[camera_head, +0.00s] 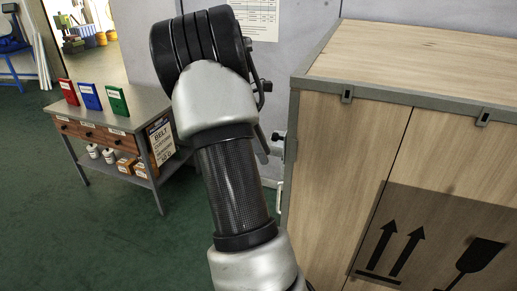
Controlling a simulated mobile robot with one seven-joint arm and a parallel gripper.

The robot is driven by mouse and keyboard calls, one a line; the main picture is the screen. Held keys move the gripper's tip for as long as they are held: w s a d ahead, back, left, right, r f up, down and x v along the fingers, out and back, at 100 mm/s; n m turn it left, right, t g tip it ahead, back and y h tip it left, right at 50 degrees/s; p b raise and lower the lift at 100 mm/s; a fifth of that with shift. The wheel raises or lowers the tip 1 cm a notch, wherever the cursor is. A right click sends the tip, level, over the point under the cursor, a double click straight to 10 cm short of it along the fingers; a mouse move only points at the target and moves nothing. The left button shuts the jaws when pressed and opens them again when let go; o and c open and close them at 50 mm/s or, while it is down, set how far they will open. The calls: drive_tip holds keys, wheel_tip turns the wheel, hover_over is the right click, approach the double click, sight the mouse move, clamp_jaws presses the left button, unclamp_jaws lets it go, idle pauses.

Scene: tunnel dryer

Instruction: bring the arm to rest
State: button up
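My arm rises from the bottom middle of the head view, bent at a black joint near the top. Its silver and black links stand in front of the grey wall, between a small table on the left and a wooden crate on the right. My gripper is not visible; the arm's end is hidden behind its own links. Whether it holds anything cannot be seen.
The large wooden crate (345,140) with metal edging fills the right, close beside my arm. The grey table (150,104) at left bears red (68,91), blue (89,96) and green (116,101) binders. Green floor (60,230) is clear at lower left.

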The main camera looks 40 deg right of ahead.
drive_tip(key=s+a+r+m+t+p, duration=0.1)
drive_tip(key=a+r+t, duration=0.1)
drive_tip(key=a+r, duration=0.35)
drive_tip(key=s+a+r+m+t+y, duration=0.1)
drive_tip(key=a+r+m+t, duration=0.1)
drive_tip(key=a, duration=0.6)
drive_tip(key=s+a+r+m+t+p, duration=0.1)
drive_tip(key=a+r, duration=0.3)
drive_tip(key=a, duration=0.3)
drive_tip(key=s+a+r+m+t+y+p, duration=0.1)
drive_tip(key=s+a+r+m+t, duration=0.1)
drive_tip(key=s+a, duration=0.8)
drive_tip(key=a+m+t, duration=0.1)
drive_tip(key=a+t, duration=0.1)
drive_tip(key=a, duration=0.2)
drive_tip(key=shift+s+a+m+y, duration=0.25)
drive_tip(key=shift+s+m+y, duration=0.05)
drive_tip(key=shift+s+y, duration=0.1)
